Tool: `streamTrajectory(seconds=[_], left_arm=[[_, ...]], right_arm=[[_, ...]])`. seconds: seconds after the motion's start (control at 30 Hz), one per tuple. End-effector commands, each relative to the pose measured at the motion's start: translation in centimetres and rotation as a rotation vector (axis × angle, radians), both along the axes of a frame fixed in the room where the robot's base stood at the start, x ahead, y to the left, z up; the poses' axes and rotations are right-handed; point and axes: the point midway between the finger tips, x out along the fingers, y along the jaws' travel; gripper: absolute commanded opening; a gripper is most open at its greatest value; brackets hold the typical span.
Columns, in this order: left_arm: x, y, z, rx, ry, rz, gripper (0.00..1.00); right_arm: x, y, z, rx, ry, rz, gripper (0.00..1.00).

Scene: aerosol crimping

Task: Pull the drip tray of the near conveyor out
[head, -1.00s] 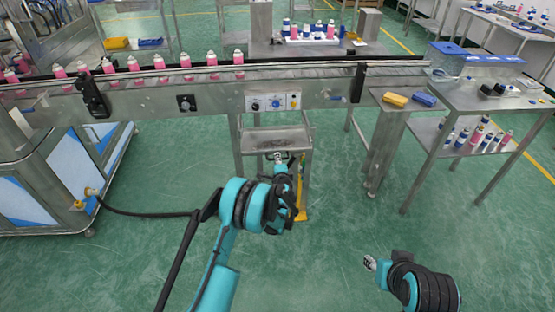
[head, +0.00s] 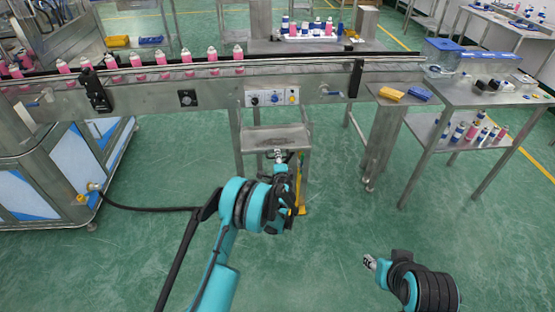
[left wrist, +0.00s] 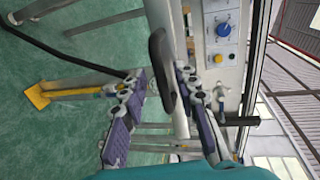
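The drip tray (head: 272,139) shows in the head view as a steel shelf-like pan under the near conveyor (head: 215,95). A black curved handle (left wrist: 162,70) shows in the left wrist view. My left gripper (head: 279,158) is at the tray's front edge in the head view. In the left wrist view its two purple-padded fingers (left wrist: 158,88) are spread, with the handle between them. A gap shows on the left finger's side; contact on the other side is unclear. My right gripper (head: 370,262) hangs over the floor at lower right; its finger opening is too small to judge.
A control panel (head: 272,97) sits on the conveyor front above the tray. Pink cans (head: 212,55) stand on the belt. A yellow object (head: 299,205) is by the frame's right leg. A steel side table (head: 480,92) stands right.

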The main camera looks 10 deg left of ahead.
Motion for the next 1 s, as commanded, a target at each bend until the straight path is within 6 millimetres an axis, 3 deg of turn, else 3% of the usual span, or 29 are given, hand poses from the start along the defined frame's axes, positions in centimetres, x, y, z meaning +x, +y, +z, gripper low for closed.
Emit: streamTrajectory(seconds=[0.17, 0.63, 1.0], left_arm=[[-1.2, -0.4, 0.3, 0.000, 0.000, -0.001, 0.30], [-10.0, -3.0, 2.2, 0.000, 0.000, -0.001, 0.30], [-11.4, -3.3, 2.5, 0.000, 0.000, 0.000, 0.30]], right_arm=[[0.0, 0.0, 0.0, 0.000, 0.000, 0.000, 0.40], [0.0, 0.0, 0.0, 0.000, 0.000, 0.000, 0.40], [0.0, 0.0, 0.0, 0.000, 0.000, 0.000, 0.40]])
